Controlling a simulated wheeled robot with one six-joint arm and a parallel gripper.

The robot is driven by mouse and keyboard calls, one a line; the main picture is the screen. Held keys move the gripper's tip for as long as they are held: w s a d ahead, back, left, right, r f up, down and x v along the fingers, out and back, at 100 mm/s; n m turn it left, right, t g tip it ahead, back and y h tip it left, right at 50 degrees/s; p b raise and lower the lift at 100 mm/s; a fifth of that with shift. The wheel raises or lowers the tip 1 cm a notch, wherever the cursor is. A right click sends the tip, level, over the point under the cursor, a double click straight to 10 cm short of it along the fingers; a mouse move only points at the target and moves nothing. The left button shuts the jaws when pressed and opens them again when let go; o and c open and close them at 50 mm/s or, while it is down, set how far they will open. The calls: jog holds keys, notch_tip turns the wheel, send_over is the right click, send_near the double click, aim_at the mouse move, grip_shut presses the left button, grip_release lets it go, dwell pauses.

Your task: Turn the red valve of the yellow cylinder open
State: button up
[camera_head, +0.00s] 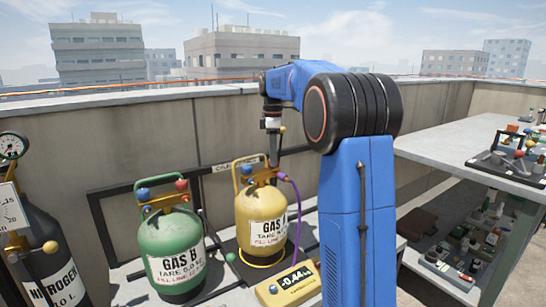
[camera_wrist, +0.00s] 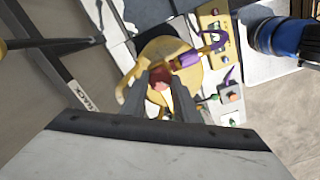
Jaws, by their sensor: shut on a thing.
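The yellow cylinder (camera_head: 262,222), labelled GAS A, stands upright on a low platform by the wall. Its brass valve block has a blue knob (camera_head: 246,169) at the left. My gripper (camera_head: 274,158) reaches down onto the right side of this block and hides the red valve in the head view. In the wrist view, the red valve (camera_wrist: 160,77) shows between the two fingers of my gripper (camera_wrist: 158,98), which are shut on it. The yellow cylinder's top (camera_wrist: 188,84) lies below it. How far the valve is turned cannot be seen.
A purple hose (camera_head: 297,205) runs from the cylinder's valve block. A green GAS B cylinder (camera_head: 171,248) stands at left, with a dark nitrogen cylinder (camera_head: 48,262) beyond. A yellow scale display (camera_head: 289,286) reads -0.44 in front. A workbench (camera_head: 450,148) stands at right.

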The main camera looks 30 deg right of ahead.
jog(key=n, duration=0.5)
jog(key=shift+n, duration=2.4)
jog(key=o, duration=1.1)
jog(key=shift+c, duration=0.2)
notch_tip(320, 180, up, 17)
jog(key=shift+r, duration=0.2)
